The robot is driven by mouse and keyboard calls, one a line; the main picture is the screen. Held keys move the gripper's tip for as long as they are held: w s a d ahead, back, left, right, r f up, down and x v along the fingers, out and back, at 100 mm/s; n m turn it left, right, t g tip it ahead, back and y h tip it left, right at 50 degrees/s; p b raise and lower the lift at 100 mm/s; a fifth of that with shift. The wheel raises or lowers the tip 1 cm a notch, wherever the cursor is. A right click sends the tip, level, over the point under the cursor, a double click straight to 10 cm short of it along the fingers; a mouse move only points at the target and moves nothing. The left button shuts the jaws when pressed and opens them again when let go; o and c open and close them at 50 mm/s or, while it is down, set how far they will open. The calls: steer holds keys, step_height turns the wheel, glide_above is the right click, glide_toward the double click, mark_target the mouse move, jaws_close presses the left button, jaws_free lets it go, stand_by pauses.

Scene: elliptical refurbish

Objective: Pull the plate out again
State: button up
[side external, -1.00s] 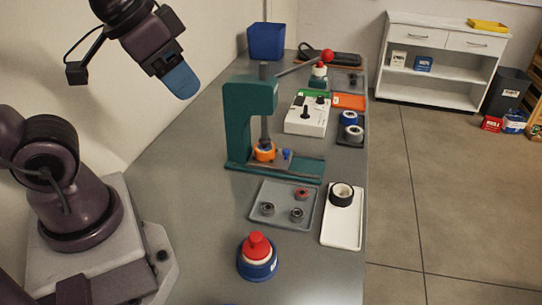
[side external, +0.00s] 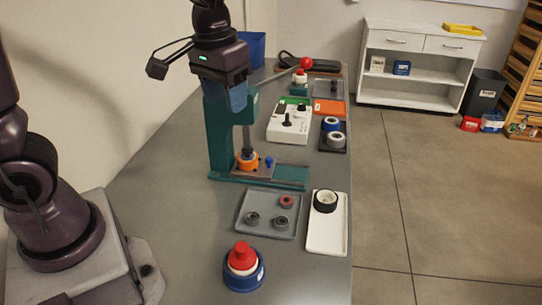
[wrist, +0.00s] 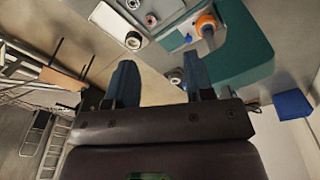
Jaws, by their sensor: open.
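The teal press (side external: 216,140) stands on the bench. A small sliding plate (side external: 284,172) lies low in it on the teal base, with a blue knob (side external: 269,162) on it. An orange ring-shaped part (side external: 247,161) sits at the plate's left, under the press's vertical rod. In the wrist view the orange part (wrist: 206,22) and blue knob (wrist: 188,38) show near the top. My gripper (side external: 238,108) points down beside the press's upper part, above the plate and apart from it. In the wrist view its two blue fingers (wrist: 160,82) are spread with nothing held.
A grey tray (side external: 268,222) with several small rings and a white tray (side external: 327,240) with a black-rimmed ring lie in front of the press. A red-topped blue part (side external: 243,268) stands nearest. A white control box (side external: 288,124) stands behind. The press's lever reaches right to a red ball (side external: 306,63).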

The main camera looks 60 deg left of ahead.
steer(key=w+a+f+n+g+y, duration=0.1)
steer(key=w+a+f+n+g, duration=0.25)
steer(key=w+f+n, duration=0.6)
steer(key=n+y, duration=0.2)
steer(key=n, duration=0.3)
glide_toward(270, 158)
steer(key=s+d+r, duration=0.1)
steer(key=r, duration=0.1)
steer(key=w+r+n, duration=0.1)
steer(key=w+n, duration=0.2)
steer(key=n, duration=0.4)
steer(key=s+a+f, duration=0.1)
steer(key=f, duration=0.2)
steer(key=s+a+f+n, duration=0.1)
steer(key=f, duration=0.3)
steer(key=s+a+f+n+g, duration=0.1)
steer(key=f, duration=0.3)
steer(key=shift+s+f, duration=0.25)
steer(key=shift+s, duration=0.15)
jaws_close()
